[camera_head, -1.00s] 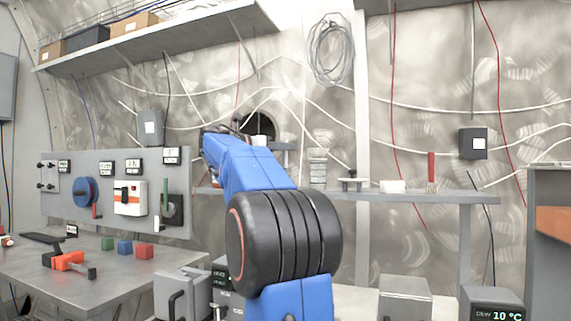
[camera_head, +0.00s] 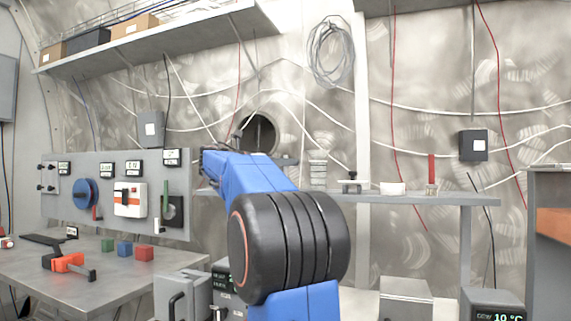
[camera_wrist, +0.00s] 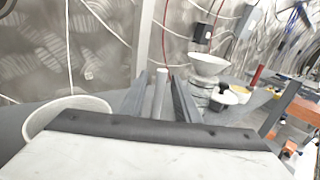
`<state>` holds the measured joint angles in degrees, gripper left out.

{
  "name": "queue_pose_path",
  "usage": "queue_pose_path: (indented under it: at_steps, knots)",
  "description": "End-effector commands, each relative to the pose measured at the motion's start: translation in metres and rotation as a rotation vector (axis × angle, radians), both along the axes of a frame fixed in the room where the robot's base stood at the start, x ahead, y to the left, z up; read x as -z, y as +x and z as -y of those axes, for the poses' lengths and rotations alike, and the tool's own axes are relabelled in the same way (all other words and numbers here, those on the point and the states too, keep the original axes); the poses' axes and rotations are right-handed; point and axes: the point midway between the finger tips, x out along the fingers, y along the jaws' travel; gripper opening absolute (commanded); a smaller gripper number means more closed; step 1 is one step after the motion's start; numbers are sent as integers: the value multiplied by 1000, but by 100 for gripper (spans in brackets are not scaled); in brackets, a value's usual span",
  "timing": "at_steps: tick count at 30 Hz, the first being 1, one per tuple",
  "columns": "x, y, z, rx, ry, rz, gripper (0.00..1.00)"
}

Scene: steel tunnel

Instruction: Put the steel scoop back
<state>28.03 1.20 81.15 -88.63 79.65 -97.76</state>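My gripper (camera_wrist: 160,92) shows in the wrist view as two dark grey fingers close together. A thin pale rod (camera_wrist: 158,93) lies between them and looks like the handle of the steel scoop; the scoop's bowl cannot be made out.
A pale round rim (camera_wrist: 65,112) is close at left in the wrist view. The shelf also holds a stack of pale rings (camera_head: 318,170) and a red-topped tube (camera_head: 432,172).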

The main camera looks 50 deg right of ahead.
Motion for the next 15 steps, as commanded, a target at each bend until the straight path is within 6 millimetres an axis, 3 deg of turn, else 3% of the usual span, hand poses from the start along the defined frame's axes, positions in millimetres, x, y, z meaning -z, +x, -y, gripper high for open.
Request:
queue_pose_path:
  at_steps: [8,15]
  knots:
    - [-3,0,0,0,0,0,29]
    - [-3,10,-29,-4,0,0,29]
